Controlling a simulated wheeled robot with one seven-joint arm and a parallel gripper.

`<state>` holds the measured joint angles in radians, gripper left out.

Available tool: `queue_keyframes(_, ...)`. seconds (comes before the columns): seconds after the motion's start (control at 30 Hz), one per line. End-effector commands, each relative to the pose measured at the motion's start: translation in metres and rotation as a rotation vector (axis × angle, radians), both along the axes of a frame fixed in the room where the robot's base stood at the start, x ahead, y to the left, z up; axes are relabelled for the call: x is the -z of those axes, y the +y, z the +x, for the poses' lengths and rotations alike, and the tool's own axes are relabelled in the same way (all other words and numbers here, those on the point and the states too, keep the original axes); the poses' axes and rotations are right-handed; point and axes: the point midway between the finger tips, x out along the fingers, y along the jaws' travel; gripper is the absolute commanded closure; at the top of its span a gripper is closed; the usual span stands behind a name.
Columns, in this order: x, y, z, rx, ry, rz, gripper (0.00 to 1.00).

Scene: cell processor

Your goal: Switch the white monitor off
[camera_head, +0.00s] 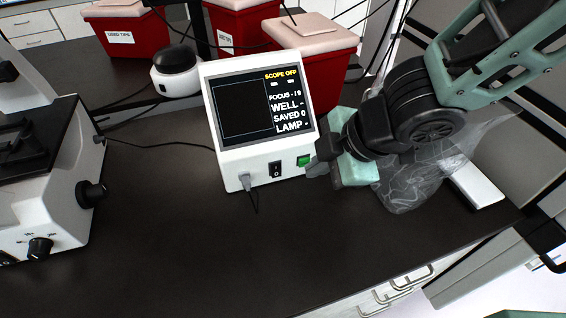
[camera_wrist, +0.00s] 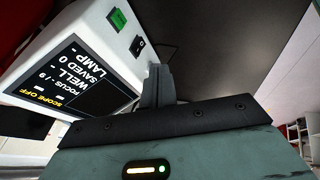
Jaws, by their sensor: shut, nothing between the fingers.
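The white monitor (camera_head: 262,120) stands on the dark bench, its screen reading "SCOPE OFF", "FOCUS", "WELL", "SAVED 0" and "LAMP". Its lower front has a black rocker switch (camera_head: 275,169), a green button (camera_head: 303,161) and a grey plug with a cable. My gripper (camera_head: 316,169) is shut and empty, its tip just right of the green button; whether it touches the monitor I cannot tell. In the wrist view the shut fingers (camera_wrist: 157,84) point toward the monitor's (camera_wrist: 92,42) lower front, with the black switch (camera_wrist: 137,45) and green button (camera_wrist: 118,19) beyond them.
A white microscope (camera_head: 60,190) stands at the left. Red bins (camera_head: 130,32) and a white device with a black top (camera_head: 176,72) are behind the monitor. A clear plastic bag (camera_head: 410,185) lies at the right under my arm. The bench in front is clear.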

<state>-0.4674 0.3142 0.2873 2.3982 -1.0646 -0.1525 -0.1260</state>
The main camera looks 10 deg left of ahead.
Motion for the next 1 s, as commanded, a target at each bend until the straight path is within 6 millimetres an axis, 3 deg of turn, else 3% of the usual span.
queue_keyframes(0.37, 0.004, 0.001, -0.001, 0.0, 0.002, 0.0, 1.0)
queue_keyframes(0.93, 0.093, 0.05, 0.02, -0.003, 0.002, -0.002, 1.0)
queue_keyframes(1.0, 0.087, 0.054, 0.033, 0.001, 0.002, -0.001, 1.0)
